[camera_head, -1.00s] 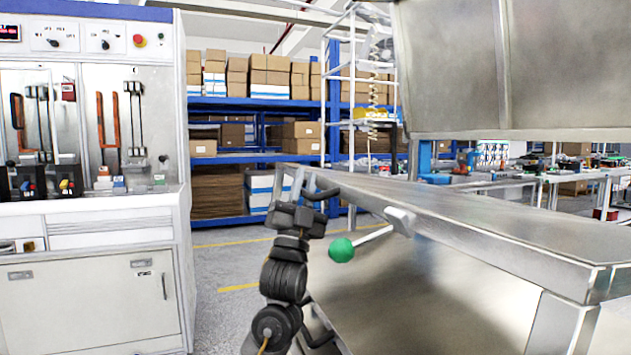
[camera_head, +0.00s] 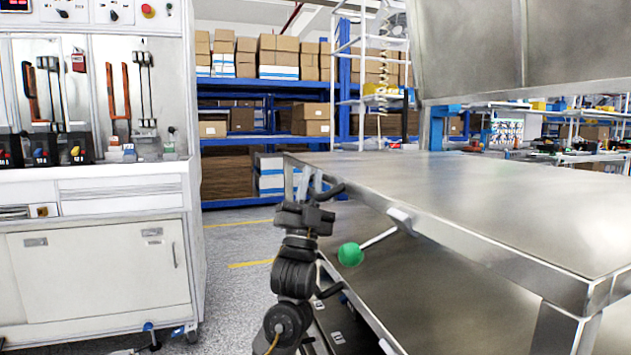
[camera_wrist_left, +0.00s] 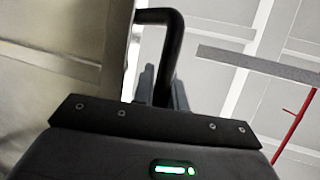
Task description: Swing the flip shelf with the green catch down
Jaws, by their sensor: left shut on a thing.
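The steel flip shelf (camera_head: 450,190) shows as a broad, flat panel across the right half of the head view. The green catch (camera_head: 350,254) is a round knob on a thin rod below the shelf's front edge, joined to a pale bracket (camera_head: 401,221). My left gripper (camera_head: 303,187) is at the shelf's left end, shut on a black bar handle (camera_head: 328,191). In the left wrist view the bent black handle (camera_wrist_left: 170,42) runs down between the fingers (camera_wrist_left: 162,88). The gripper is left of and above the green catch, apart from it. My right gripper is out of view.
A steel lower deck (camera_head: 430,290) lies beneath the shelf, and a steel hood (camera_head: 530,50) hangs above. A white test cabinet (camera_head: 105,270) stands at the left. Open floor (camera_head: 235,225) lies between it and the shelf, with blue racks (camera_head: 330,100) of boxes behind.

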